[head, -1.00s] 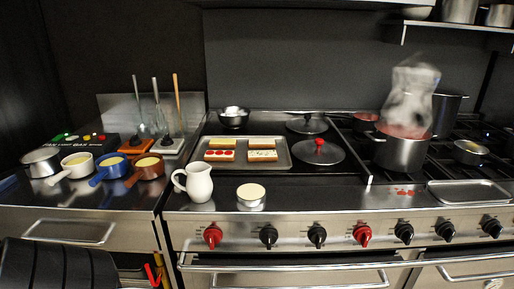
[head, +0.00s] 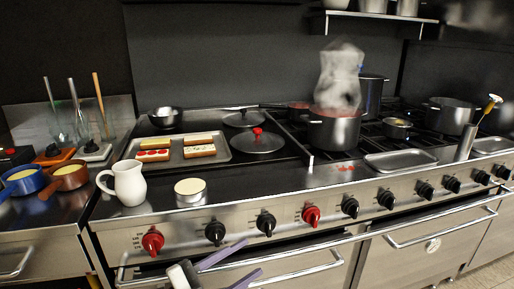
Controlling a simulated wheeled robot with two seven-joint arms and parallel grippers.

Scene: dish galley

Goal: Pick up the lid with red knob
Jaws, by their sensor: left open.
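The lid with red knob (head: 266,147) is a dark round lid lying flat on the stovetop, just right of the tray with toasts. Its red knob stands up at the centre. A second dark lid (head: 236,120) with a dark knob lies just behind it. My left gripper (head: 250,257) shows at the bottom, low in front of the oven front, with its two pale purple fingers apart and empty. It is well in front of and below the lid, not touching it. My right gripper is not in view.
A white jug (head: 128,184) and a small cream-topped pot (head: 190,193) stand at the front left edge. The tray (head: 219,155) holds toasts. A steaming pot (head: 333,132) stands right of the lid. Red and black knobs line the stove front. Dark stovetop before the lid is clear.

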